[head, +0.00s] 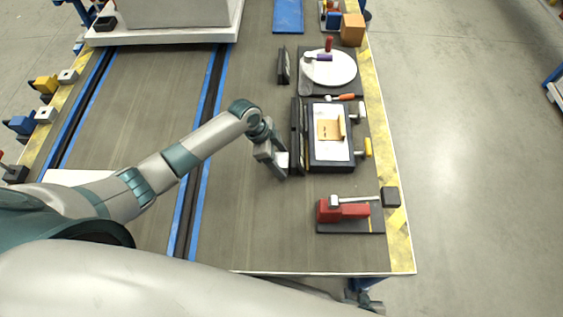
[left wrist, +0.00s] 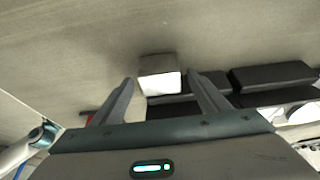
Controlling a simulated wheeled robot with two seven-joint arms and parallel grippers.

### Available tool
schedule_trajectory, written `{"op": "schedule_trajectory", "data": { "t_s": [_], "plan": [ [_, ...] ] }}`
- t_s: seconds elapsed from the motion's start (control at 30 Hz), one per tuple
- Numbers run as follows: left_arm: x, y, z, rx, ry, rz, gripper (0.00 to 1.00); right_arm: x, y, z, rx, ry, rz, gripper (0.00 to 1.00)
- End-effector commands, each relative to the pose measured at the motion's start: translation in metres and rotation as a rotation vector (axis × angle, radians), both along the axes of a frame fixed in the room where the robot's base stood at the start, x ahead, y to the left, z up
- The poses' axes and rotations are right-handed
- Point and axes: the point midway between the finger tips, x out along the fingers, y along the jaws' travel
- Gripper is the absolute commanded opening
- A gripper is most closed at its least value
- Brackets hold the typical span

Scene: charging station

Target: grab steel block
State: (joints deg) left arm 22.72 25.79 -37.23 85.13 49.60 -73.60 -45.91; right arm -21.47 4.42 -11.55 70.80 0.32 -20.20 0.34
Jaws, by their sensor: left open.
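The steel block (head: 283,160) is a small pale grey cube beside the black case on the right part of the table. In the left wrist view the block (left wrist: 159,66) has a grey top and a bright white face. My left gripper (head: 275,160) is open at the block. In the left wrist view its fingertips (left wrist: 161,79) stand apart on either side of the block, with a gap visible on the right. I cannot tell how deep the block sits between them. My right gripper is in neither view.
A black case (head: 317,166) with a white sheet and brown piece lies right of the block. A red vise (head: 343,211) stands nearer me, and a white plate (head: 330,68) lies farther away. Dark bars (left wrist: 272,76) lie close to the right finger. The table left of the block is clear.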

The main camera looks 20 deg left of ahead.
Motion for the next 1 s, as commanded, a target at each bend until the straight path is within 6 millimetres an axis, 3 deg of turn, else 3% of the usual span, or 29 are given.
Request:
{"op": "schedule_trajectory", "data": {
  "t_s": [0.17,0.6,0.87,1.0],
  "plan": [
    [0.0013,-0.0032,-0.0102,0.001,-0.001,0.0,0.69,-0.0069,0.0008,-0.0043,-0.001,0.013,0.002,0.31],
    [0.0014,-0.0032,-0.0102,0.001,-0.001,0.001,0.69,-0.0022,0.0011,-0.0016,0.001,0.005,-0.002,0.31],
    [0.0014,-0.0031,-0.0101,0.001,-0.001,0.001,0.09,0.0015,0.0003,-0.0004,0.001,0.0,-0.004,0.31],
    [0.0023,-0.0035,-0.0088,0.0,-0.003,0.0,0.08,0.0016,0.0002,-0.0002,0.001,0.0,-0.004,0.31]
  ]
}}
